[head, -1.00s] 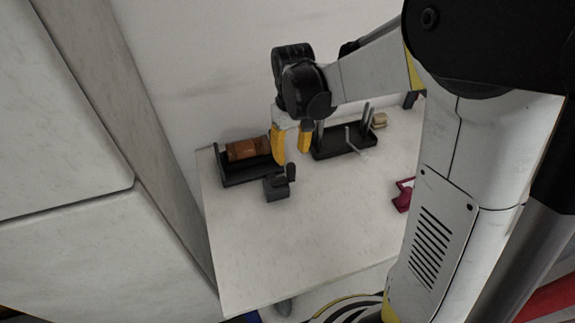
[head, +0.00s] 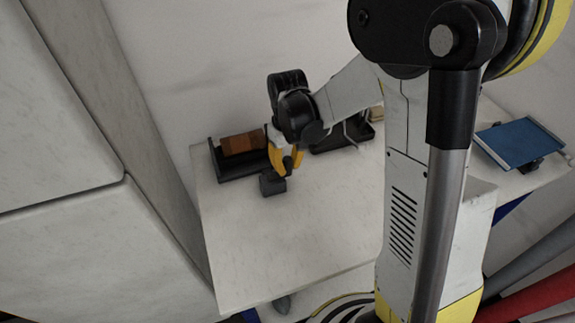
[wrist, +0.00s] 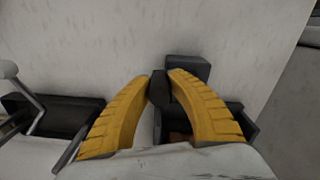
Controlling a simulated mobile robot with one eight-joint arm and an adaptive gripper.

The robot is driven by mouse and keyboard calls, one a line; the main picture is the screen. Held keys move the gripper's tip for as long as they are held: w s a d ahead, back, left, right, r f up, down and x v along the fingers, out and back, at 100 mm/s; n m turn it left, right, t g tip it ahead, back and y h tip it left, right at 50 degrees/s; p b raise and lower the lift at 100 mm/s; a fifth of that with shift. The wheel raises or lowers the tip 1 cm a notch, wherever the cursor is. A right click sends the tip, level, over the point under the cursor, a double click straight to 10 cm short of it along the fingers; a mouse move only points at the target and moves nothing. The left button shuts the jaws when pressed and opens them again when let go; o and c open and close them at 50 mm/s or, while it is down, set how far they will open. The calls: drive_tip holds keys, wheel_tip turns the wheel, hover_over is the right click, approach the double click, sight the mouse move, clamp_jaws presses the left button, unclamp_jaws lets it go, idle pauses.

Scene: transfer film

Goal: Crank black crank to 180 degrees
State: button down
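The black crank (head: 272,184) is a small dark block with a short dark handle, on the white table towards its left side. In the wrist view, the crank's block (wrist: 190,67) lies just beyond my fingertips, and its dark handle (wrist: 159,92) stands between them. My gripper (head: 287,162) has two yellow curved fingers, seen from above at the crank. In the wrist view, the fingers (wrist: 159,77) are drawn in close on both sides of the handle and appear to touch it. In the head view, the fingers partly hide the handle.
A black holder (head: 238,172) with a brown roll (head: 240,143) stands close behind the crank. A black stand with metal rods (head: 340,136) is behind my gripper to the right. A blue panel (head: 520,142) is at the far right. The table's front (head: 285,245) is clear.

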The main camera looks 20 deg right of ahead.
drive_tip(key=shift+w+n, duration=0.2)
drive_tip(key=shift+n, duration=0.3)
idle(0.6)
drive_tip(key=n, duration=0.1)
drive_tip(key=w+n, duration=0.1)
drive_tip(key=n+b, duration=0.1)
drive_tip(key=n, duration=0.1)
drive_tip(key=shift+w+a, duration=0.2)
drive_tip(key=shift+w, duration=0.05)
drive_tip(key=n, duration=0.1)
drive_tip(key=w+n, duration=0.1)
drive_tip(key=n, duration=0.1)
drive_tip(key=a+n, duration=0.1)
drive_tip(key=shift+w, duration=0.25)
drive_tip(key=n, duration=0.1)
drive_tip(key=a+n, duration=0.1)
drive_tip(key=n, duration=0.1)
drive_tip(key=w+n, duration=0.1)
drive_tip(key=shift+a+n+b, duration=0.25)
drive_tip(key=shift+n+b, duration=0.1)
drive_tip(key=shift+n, duration=0.05)
drive_tip(key=shift+w+a+n, duration=0.1)
drive_tip(key=shift+a+n, duration=0.25)
drive_tip(key=shift+n, duration=0.6)
drive_tip(key=shift+a+n, duration=0.35)
drive_tip(key=shift+n, duration=0.6)
drive_tip(key=c, duration=1.2)
unclamp_jaws()
